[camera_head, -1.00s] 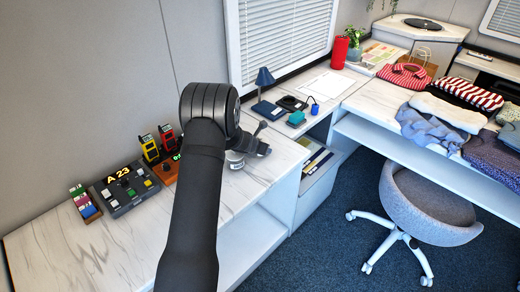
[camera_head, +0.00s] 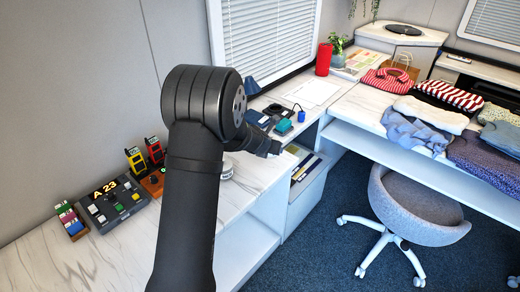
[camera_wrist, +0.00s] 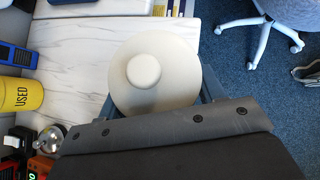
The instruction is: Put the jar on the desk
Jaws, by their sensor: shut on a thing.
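In the wrist view the jar shows from above as a round cream lid (camera_wrist: 180,88) with a knob in its middle. My gripper (camera_wrist: 158,95) is shut around it, with parts of its grey fingers showing on both sides. The jar's body is hidden under the lid. In the head view my gripper (camera_head: 270,147) is past the elbow, over the right part of the marble-topped counter (camera_head: 240,180). The desk (camera_head: 365,105) with the chair stands at the right.
Folded clothes (camera_head: 440,110) cover much of the desk. A grey chair (camera_head: 415,205) stands before it. A control box (camera_head: 112,205) and yellow device (camera_head: 135,160) stand left on the counter. A yellow "USED" container (camera_wrist: 18,95) is left in the wrist view.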

